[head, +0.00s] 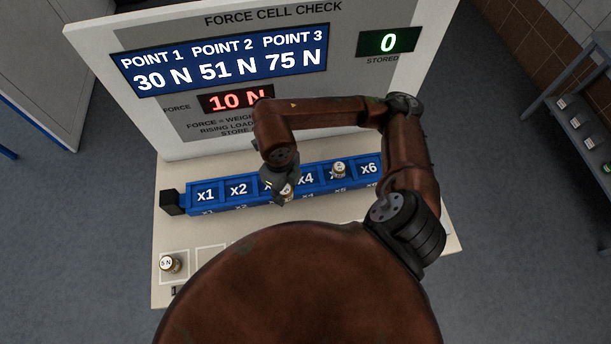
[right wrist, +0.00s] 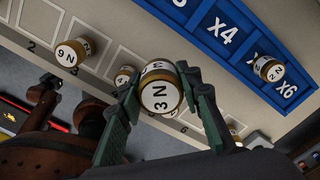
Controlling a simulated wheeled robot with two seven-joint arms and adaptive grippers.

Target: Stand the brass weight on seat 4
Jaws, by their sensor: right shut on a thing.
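The brass weight (right wrist: 160,94), marked 3 N, is held between the fingertips of my right gripper (right wrist: 160,100). In the head view the weight (head: 287,194) shows under the gripper (head: 280,186), above the blue bar around seats x3 and x4. Seat x4 (head: 306,178) on the blue bar is just right of the gripper and looks bare. It also shows in the right wrist view (right wrist: 222,30), up and right of the weight and apart from it. I cannot judge the weight's height over the bar.
A 2 N weight (head: 339,169) stands on seat x5, close to seat x4. A 5 N weight (head: 170,263) stands on the table's left front square. The display panel (head: 216,103) reads force 10 N.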

